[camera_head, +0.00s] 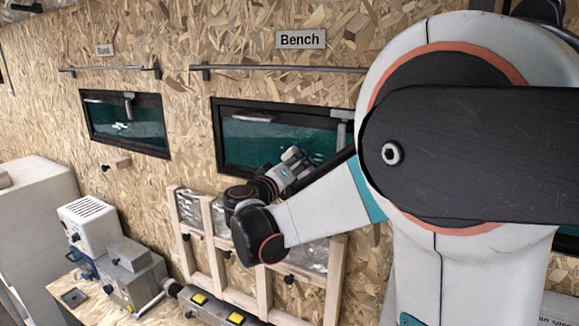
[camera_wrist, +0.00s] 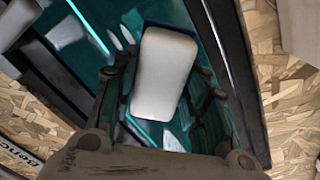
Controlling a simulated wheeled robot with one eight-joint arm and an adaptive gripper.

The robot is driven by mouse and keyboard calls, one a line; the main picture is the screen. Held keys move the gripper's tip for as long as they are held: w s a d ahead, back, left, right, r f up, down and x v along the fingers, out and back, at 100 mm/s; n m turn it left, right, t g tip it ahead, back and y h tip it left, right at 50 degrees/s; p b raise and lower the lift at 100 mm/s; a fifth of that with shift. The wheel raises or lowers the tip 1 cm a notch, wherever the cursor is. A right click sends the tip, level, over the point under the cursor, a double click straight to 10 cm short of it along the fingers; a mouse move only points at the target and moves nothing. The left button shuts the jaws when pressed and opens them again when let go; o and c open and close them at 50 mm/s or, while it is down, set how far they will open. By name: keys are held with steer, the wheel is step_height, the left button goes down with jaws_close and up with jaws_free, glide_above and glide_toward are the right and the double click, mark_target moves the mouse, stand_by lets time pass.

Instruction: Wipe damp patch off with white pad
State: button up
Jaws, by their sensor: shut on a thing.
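A white pad (camera_wrist: 163,75) with rounded corners sits between the fingers of my gripper (camera_wrist: 165,85) in the wrist view. My gripper is shut on it. The pad is in front of the dark-framed teal window (camera_wrist: 68,30); I cannot tell whether it touches the glass. In the head view my gripper (camera_head: 293,160) is at the right part of the window (camera_head: 240,143) under the "Bench" sign. Pale marks show on the glass beside the pad, but I cannot tell whether they are the damp patch. The pad itself is not clear in the head view.
A second window (camera_head: 125,122) is on the chipboard wall to the left. A rail (camera_head: 275,68) runs above the bench window. A wooden frame with silvery panels (camera_head: 190,208) stands below it. Grey machines (camera_head: 130,270) stand on a bench at lower left.

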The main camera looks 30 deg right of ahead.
steer(key=s+d, duration=0.1)
steer(key=s, duration=0.1)
steer(key=s+d, duration=0.2)
steer(key=shift+s+d, duration=0.1)
steer(key=shift+s, duration=0.25)
stand_by(0.3)
steer(key=shift+w+a+b, duration=0.55)
steer(key=shift+w+a, duration=0.6)
steer(key=shift+w, duration=0.5)
steer(key=shift+w+a+b, duration=0.6)
steer(key=shift+w+a, duration=0.5)
steer(key=shift+w, duration=0.6)
steer(key=shift+w+a+b, duration=0.55)
steer(key=shift+w+a, duration=0.6)
steer(key=shift+w, duration=0.5)
steer(key=shift+s+a, duration=0.1)
steer(key=shift+v, duration=2.9)
steer(key=v, duration=0.3)
steer(key=shift+b, duration=0.35)
